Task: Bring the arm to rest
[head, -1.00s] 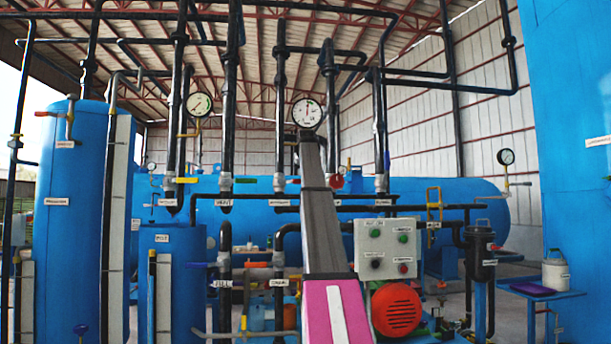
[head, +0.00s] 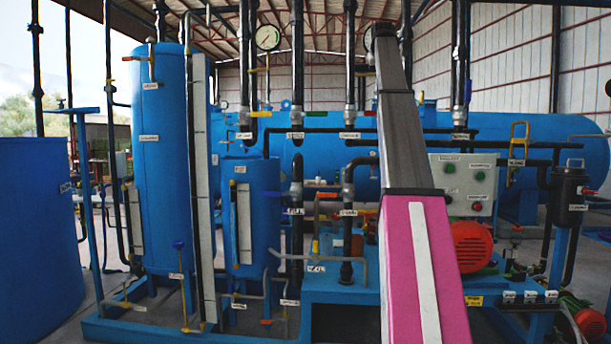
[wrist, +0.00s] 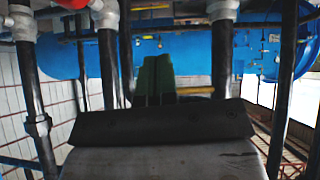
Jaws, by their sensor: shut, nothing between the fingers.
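My arm rises through the middle right of the head view, a pink link with a white stripe below and a grey link above. Its far end stands in front of the pipes, and my gripper cannot be made out there. In the wrist view my gripper (wrist: 157,78) shows as two green fingers side by side, pressed together with nothing between them. The fingers point toward the pipes and the blue horizontal vessel (wrist: 180,50). I see no contact between them and the pipes, but the distance is hard to judge.
In the head view, a blue upright tank (head: 163,170) and a smaller blue tank (head: 262,215) stand left of my arm. A control box (head: 464,185) and a red motor (head: 474,247) are close on its right. Black vertical pipes (head: 297,70) stand behind.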

